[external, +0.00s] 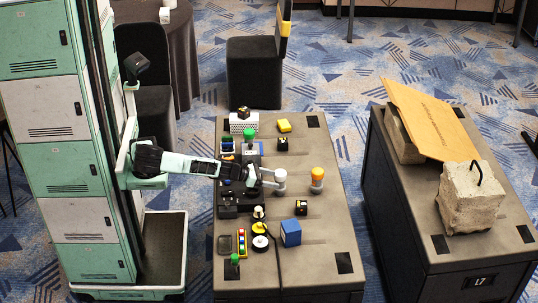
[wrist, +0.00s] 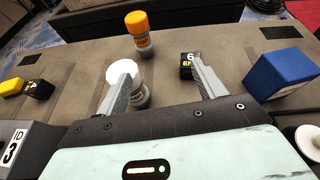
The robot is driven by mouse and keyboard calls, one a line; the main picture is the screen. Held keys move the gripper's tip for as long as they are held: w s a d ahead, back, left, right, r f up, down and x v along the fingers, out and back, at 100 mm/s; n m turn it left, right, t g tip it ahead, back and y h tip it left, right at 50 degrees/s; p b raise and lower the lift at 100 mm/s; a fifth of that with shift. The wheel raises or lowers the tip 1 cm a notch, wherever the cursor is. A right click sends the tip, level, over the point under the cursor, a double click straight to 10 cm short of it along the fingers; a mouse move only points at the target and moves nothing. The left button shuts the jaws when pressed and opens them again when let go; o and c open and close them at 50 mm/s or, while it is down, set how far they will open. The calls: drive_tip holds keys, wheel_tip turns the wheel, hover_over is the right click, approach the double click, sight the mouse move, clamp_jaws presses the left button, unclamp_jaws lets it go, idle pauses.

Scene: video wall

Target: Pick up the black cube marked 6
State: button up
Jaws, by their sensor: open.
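The black cube marked 6 (wrist: 186,71) has a white 6 and a yellow marking, and stands on the table just beyond my right finger, which hides part of it. In the external view the black cube (external: 301,207) is in front of the blue cube and apart from my gripper. My gripper (wrist: 160,76) is open with nothing held between its fingers. In the external view my gripper (external: 268,181) is left of a white-topped container (external: 280,183). In the wrist view that white-topped container (wrist: 122,72) is partly hidden behind my left finger.
An orange-topped container (wrist: 139,30) stands farther out. A blue cube (wrist: 284,75) is to the right of the black cube. Another black cube (external: 282,144) and a yellow block (external: 284,125) are near the far end. The table (external: 330,235) is clear along its right side.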

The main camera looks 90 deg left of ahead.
drive_tip(key=s+d+f+m+h, duration=0.2)
drive_tip(key=d+f+m, duration=0.1)
drive_tip(key=d+f, duration=0.1)
drive_tip(key=b, duration=0.1)
approach(304, 205)
drive_tip(key=w, duration=0.1)
drive_tip(key=w+f, duration=0.1)
drive_tip(key=w+a+f, duration=0.1)
drive_tip(key=shift+w, duration=0.35)
drive_tip(key=shift+f+b+x, duration=0.15)
drive_tip(key=shift+b+x, duration=0.05)
drive_tip(key=shift+x, duration=1.4)
drive_tip(key=shift+f+b+x, duration=0.15)
drive_tip(key=shift+b+x, duration=0.05)
drive_tip(key=shift+x, duration=1.45)
drive_tip(key=shift+s, duration=0.1)
drive_tip(key=c, duration=1.1)
